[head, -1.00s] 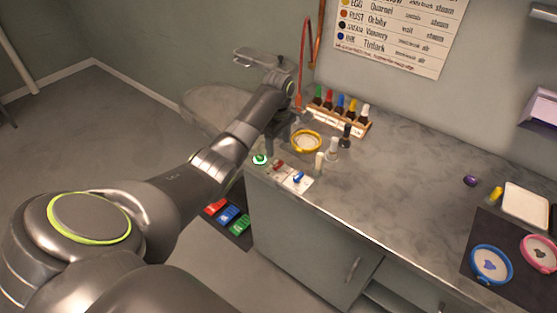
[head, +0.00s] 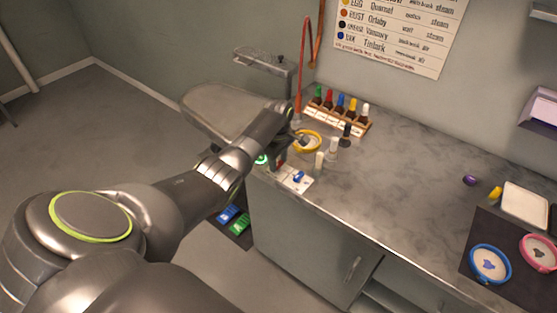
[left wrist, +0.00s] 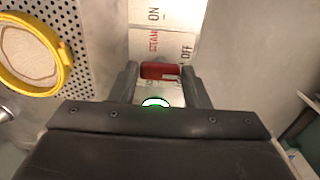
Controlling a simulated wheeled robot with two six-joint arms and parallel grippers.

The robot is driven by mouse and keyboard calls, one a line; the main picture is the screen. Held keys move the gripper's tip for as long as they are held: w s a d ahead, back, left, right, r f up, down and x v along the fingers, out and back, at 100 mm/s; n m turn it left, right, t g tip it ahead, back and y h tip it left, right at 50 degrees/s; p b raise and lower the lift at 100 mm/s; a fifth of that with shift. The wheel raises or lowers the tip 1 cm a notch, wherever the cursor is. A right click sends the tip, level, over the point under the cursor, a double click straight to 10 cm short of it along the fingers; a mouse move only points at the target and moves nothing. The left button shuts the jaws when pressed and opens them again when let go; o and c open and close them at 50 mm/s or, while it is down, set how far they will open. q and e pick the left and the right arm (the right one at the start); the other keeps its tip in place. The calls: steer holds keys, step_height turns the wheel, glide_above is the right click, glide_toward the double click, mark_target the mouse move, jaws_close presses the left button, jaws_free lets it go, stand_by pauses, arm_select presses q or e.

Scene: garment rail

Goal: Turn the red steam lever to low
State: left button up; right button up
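The red steam lever (left wrist: 160,71) shows in the left wrist view on a pale panel (left wrist: 165,40) lettered STEAM, ON and OFF. My left gripper (left wrist: 160,75) has one finger at each side of the lever, and the lever fills the space between the fingertips. It looks shut on the lever. In the head view my left gripper (head: 279,156) is down at the counter's left front corner and hides most of the red lever. The blue lever (head: 299,177) sits beside it on the same panel. My right gripper is not in view.
A green-ringed button (head: 262,159) is close to the gripper. The middle counter (head: 410,160) is clear.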

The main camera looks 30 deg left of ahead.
arm_select(q)
steer(key=c, duration=0.5)
steer(key=shift+r+m+p, duration=0.15)
steer(key=shift+m+p, duration=0.5)
steer(key=shift+m, duration=0.25)
steer(key=shift+m+p, duration=0.6)
steer(key=shift+m, duration=0.5)
steer(key=shift+m+p, duration=0.4)
steer(key=shift+m, duration=0.8)
steer(key=shift+w+m+p, duration=0.1)
steer(key=shift+m+p, duration=0.2)
steer(key=shift+m, duration=1)
